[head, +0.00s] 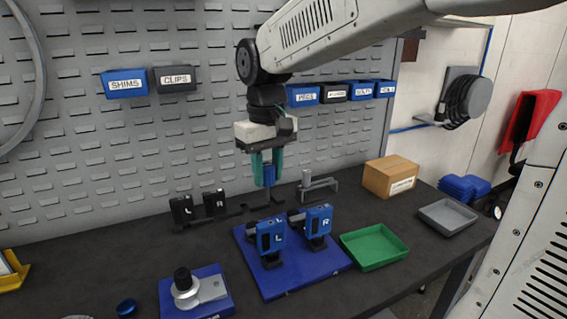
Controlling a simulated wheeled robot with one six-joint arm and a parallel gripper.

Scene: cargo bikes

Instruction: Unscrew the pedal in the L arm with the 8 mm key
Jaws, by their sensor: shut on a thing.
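My gripper (267,167), with teal fingers, points down in front of the pegboard. It is shut on a small blue piece (269,175), which looks like a tool handle; its lower part is too small to read, so I cannot tell its size. It is above the black rack (240,212). On a blue base plate (285,281) stand two blue blocks, one marked L (270,237) and one marked R (318,221), both on dark stands. Which parts are pedal and arm I cannot tell. My gripper is behind and above the L block, apart from it.
Black pieces marked L (182,209) and R (215,203) stand at the rack's left. A green tray (375,247), grey tray (446,215), cardboard box (390,177) and grey bracket (317,187) are to the right. A blue-based fixture (196,292) is front left.

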